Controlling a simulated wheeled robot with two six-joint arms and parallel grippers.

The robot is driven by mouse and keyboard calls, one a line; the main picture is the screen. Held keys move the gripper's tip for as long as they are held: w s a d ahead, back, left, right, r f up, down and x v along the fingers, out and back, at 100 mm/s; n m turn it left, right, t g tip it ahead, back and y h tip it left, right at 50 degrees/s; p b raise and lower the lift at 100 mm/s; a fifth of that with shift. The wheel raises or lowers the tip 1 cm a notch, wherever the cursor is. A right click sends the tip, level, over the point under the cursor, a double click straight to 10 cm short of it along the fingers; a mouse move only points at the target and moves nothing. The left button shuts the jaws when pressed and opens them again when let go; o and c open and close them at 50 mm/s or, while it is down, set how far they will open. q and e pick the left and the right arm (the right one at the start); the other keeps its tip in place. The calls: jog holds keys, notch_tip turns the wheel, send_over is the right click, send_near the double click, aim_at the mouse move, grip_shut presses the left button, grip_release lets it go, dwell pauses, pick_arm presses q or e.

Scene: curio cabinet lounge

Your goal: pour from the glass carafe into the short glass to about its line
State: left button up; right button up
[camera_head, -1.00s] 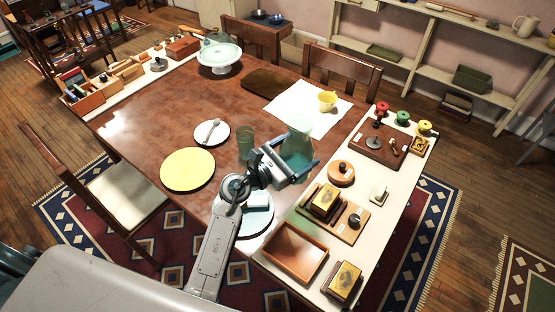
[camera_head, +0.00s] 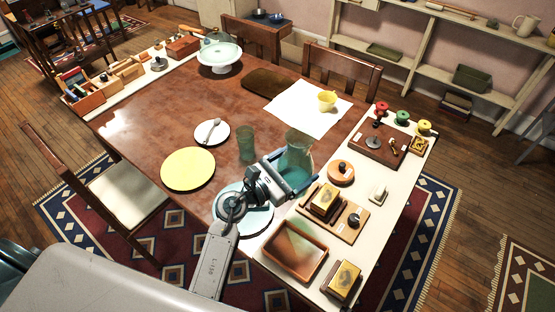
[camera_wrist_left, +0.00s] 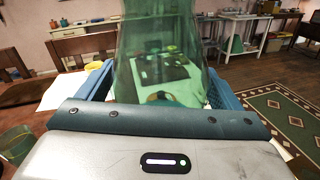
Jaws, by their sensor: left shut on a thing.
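The glass carafe (camera_head: 299,151) is clear green glass with teal content low in it. It looks about upright near the table's right side. My left gripper (camera_head: 294,180) is shut on the carafe, its blue fingers on either side. The carafe also fills the upper middle of the left wrist view (camera_wrist_left: 160,55). The short glass (camera_head: 246,146) is a green tumbler left of the carafe and apart from it. Its rim shows at the left edge of the wrist view (camera_wrist_left: 14,140). Its line and fill level are too small to tell. My right gripper is out of view.
A yellow plate (camera_head: 187,169) and a white plate with a spoon (camera_head: 211,138) lie left of the glass. A pale plate (camera_head: 262,221) lies partly under my arm. A yellow cup (camera_head: 327,100) stands on white paper behind. A side counter (camera_head: 393,186) holds several small items.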

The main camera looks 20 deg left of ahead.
pick_arm(q)
jog(key=s+d, duration=0.1)
jog(key=s, duration=0.6)
jog(key=shift+d, duration=0.15)
dwell(0.8)
jog(key=shift+s+r, duration=0.1)
dwell(0.6)
